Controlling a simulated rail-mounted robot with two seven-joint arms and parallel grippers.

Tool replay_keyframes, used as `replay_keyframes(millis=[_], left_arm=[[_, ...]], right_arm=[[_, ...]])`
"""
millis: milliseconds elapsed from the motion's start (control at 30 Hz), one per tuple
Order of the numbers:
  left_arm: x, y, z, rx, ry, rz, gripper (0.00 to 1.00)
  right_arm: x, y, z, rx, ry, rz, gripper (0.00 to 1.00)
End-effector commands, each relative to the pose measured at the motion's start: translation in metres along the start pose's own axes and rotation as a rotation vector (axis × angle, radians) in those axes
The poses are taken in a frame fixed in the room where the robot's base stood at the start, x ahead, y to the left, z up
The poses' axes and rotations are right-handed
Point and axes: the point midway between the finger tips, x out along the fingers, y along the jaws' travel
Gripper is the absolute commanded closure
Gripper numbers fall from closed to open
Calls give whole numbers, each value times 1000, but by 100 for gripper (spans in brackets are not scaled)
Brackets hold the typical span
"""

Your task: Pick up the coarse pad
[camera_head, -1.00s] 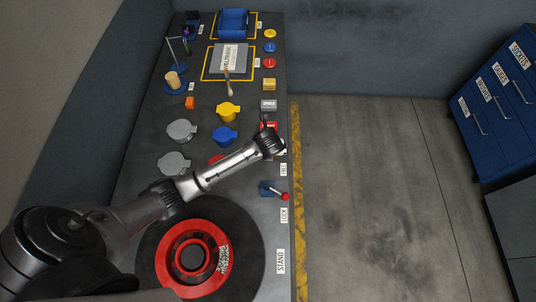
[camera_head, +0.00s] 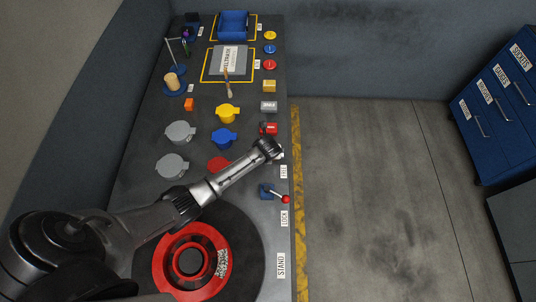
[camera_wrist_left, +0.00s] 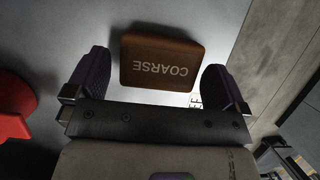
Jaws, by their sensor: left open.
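The coarse pad (camera_wrist_left: 161,64) is a brown-orange block lettered COARSE, upside down in the left wrist view. It lies on the grey bench top just ahead of and between my left fingers. My left gripper (camera_wrist_left: 158,88) is open, with one dark finger on either side of the pad's near part; I see no clear contact. In the head view my left gripper (camera_head: 268,150) hangs over the right edge of the bench, and the pad is hidden beneath it. My right gripper is not in view.
A red-knobbed lever (camera_head: 268,191) stands on the near side.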

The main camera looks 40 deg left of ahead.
Motion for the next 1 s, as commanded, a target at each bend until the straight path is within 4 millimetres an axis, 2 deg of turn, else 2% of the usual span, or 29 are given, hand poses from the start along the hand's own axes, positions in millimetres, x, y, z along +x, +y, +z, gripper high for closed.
replay_keyframes(millis=[267,733,1000], left_arm=[[2,0,0,1,-1,0,0],[2,0,0,1,-1,0,43],[-1,0,2,0,-2,0,43]], right_arm=[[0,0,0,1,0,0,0],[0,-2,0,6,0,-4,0],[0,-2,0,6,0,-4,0]])
